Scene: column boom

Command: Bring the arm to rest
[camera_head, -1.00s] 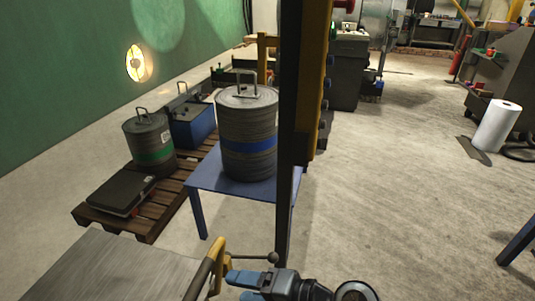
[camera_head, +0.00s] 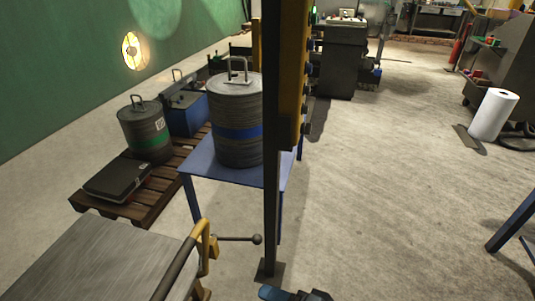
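My gripper (camera_head: 268,293) shows only in part at the bottom edge, right of the cart handle. One blue finger is visible, and the rest is cut off by the frame. I cannot tell whether it is open or shut, and I see nothing held in the visible part. The foot of a dark upright post (camera_head: 271,200) stands just behind it.
A grey-topped cart (camera_head: 75,265) with a yellow handle (camera_head: 205,240) is at lower left. A blue table (camera_head: 205,167) bears a ribbed canister (camera_head: 236,120) with a blue band. A pallet (camera_head: 150,200) holds another canister (camera_head: 147,130) and a black case (camera_head: 120,180). The right-hand floor is mostly clear.

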